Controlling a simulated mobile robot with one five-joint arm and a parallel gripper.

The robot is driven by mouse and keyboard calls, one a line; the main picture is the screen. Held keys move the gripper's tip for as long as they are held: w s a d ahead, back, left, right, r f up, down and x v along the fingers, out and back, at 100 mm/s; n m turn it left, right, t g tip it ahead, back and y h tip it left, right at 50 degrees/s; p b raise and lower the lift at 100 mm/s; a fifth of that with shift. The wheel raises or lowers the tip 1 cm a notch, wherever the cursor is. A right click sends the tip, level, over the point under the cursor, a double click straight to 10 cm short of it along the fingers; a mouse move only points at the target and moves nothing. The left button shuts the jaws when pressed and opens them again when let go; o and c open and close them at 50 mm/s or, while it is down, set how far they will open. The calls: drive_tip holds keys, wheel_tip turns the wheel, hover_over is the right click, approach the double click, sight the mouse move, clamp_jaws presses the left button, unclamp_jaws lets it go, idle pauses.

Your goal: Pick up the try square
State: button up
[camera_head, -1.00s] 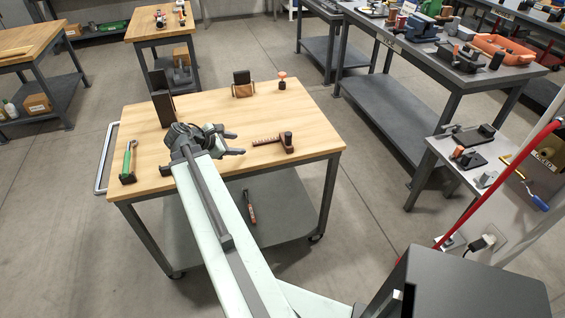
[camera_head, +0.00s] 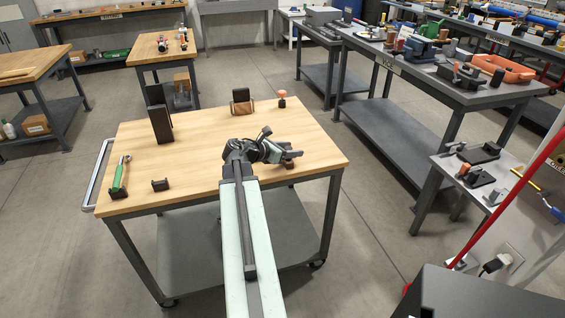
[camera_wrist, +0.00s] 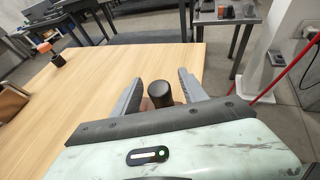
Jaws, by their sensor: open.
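A brown tool with a dark block end, which I take for the try square (camera_head: 289,167), lies near the right front of the wooden table top (camera_head: 210,185). It is mostly hidden behind my gripper (camera_head: 297,156) in the head view. In the wrist view my gripper (camera_wrist: 158,82) is open, with its two grey fingers on either side of a dark round upright part of the tool (camera_wrist: 161,94). A little brown shows beside the left finger; the rest is hidden. I cannot tell whether a finger touches it.
A tall dark angled block (camera_head: 160,120), a dark block with a loop (camera_head: 241,101) and an orange-topped piece (camera_head: 282,99) stand toward the back. A green-handled tool (camera_head: 120,176) and small dark block (camera_head: 160,184) are at left.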

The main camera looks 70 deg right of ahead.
drive_tip(key=shift+x, duration=1)
drive_tip(key=shift+a, duration=0.1)
clamp_jaws()
wheel_tip(320, 180, up, 10)
drive_tip(key=p, duration=1)
